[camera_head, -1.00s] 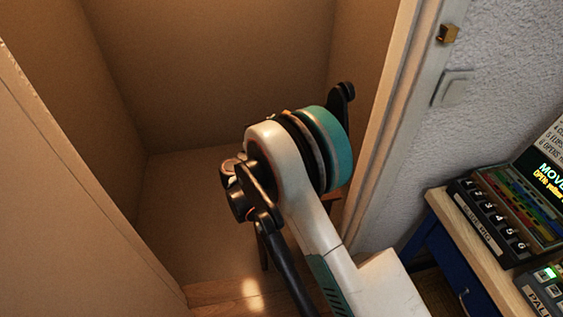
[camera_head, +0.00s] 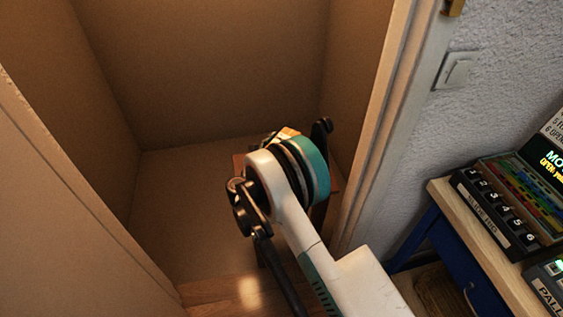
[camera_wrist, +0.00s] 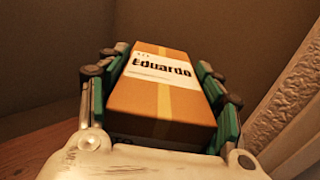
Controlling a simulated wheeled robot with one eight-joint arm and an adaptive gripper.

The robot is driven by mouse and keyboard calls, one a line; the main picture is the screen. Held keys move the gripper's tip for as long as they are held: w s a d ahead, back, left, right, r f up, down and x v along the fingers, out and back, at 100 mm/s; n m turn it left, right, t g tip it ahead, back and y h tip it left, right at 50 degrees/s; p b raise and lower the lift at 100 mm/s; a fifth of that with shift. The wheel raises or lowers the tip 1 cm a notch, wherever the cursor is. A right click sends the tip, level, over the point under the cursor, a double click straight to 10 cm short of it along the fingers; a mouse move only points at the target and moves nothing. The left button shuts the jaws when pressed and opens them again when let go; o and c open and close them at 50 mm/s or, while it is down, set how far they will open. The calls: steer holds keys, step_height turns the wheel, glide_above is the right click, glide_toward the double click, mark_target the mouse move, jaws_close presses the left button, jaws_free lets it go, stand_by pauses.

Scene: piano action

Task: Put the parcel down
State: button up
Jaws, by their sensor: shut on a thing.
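The parcel (camera_wrist: 150,99) is a brown box with a yellow tape stripe and a white label reading "Eduardo". In the wrist view it sits between the fingers of my gripper (camera_wrist: 160,95), which is shut on its sides. In the head view my arm hides most of the parcel; only a small bit (camera_head: 288,133) shows above the wrist. A brown wooden surface (camera_wrist: 40,152) shows at the lower left of the wrist view. Whether the parcel touches any surface cannot be told.
My arm reaches through a doorway into a narrow brown-walled space. The white door frame (camera_head: 385,120) stands close on the right. A table (camera_head: 480,225) with a numbered button box (camera_head: 492,205) stands outside at the right. Floor (camera_head: 175,205) is clear left of my arm.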

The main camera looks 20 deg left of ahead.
steer(key=shift+f+b, duration=0.95)
steer(key=shift+f, duration=2.2)
steer(key=o, duration=1.3)
steer(key=shift+f, duration=0.1)
steer(key=p+v, duration=0.3)
steer(key=v, duration=0.9)
steer(key=shift+p, duration=0.4)
